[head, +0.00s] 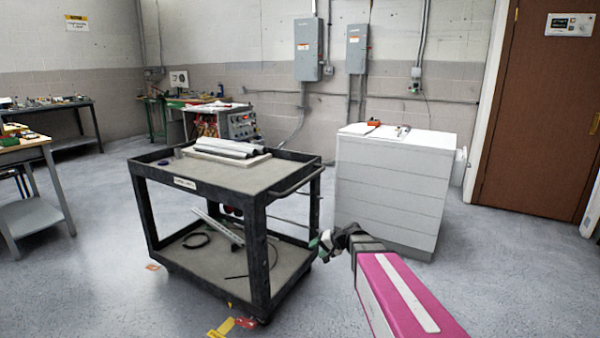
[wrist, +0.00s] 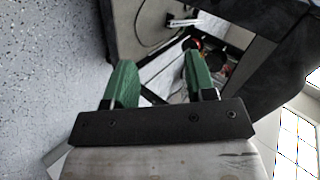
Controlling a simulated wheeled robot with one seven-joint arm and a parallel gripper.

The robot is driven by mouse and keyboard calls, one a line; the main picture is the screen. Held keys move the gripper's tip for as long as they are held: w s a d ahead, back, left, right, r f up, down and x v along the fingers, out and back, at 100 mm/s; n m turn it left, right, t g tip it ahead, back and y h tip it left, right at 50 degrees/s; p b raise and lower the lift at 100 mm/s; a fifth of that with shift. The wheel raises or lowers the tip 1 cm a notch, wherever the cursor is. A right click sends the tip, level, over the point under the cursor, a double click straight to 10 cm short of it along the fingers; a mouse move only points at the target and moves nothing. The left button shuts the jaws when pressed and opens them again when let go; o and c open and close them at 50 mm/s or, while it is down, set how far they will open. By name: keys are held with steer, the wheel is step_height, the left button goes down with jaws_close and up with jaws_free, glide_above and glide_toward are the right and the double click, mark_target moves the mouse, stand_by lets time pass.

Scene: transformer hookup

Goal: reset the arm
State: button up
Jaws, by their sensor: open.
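My arm reaches in from the lower right of the head view, with a pink link in front. My gripper (head: 322,243) is at its far end, in front of the cart's right side and near the white cabinet's lower left. In the wrist view my gripper (wrist: 158,85) shows two green fingers spread apart with nothing between them. The black cart (head: 225,178) stands just beyond it, and parts of its frame and shelf fill the upper part of the wrist view.
The white cabinet (head: 385,195) stands right of the cart, with small items on top. The cart carries metal pieces (head: 228,148) on top and a black cable (head: 196,240) below. A workbench (head: 25,150) is at left. Yellow and red floor markers (head: 222,328) lie in front.

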steer(key=s+d+f+n+g+h, duration=0.1)
steer(key=s+d+h, duration=0.3)
steer(key=s, duration=0.5)
steer(key=s+d+f+n+g+h, duration=0.1)
steer(key=s+d+f+g+h, duration=0.2)
steer(key=s+d, duration=0.4)
steer(key=s+f+h, duration=0.1)
steer(key=s+h, duration=0.1)
steer(key=s, duration=0.1)
steer(key=shift+d+f+g, duration=0.3)
steer(key=shift+g, duration=0.1)
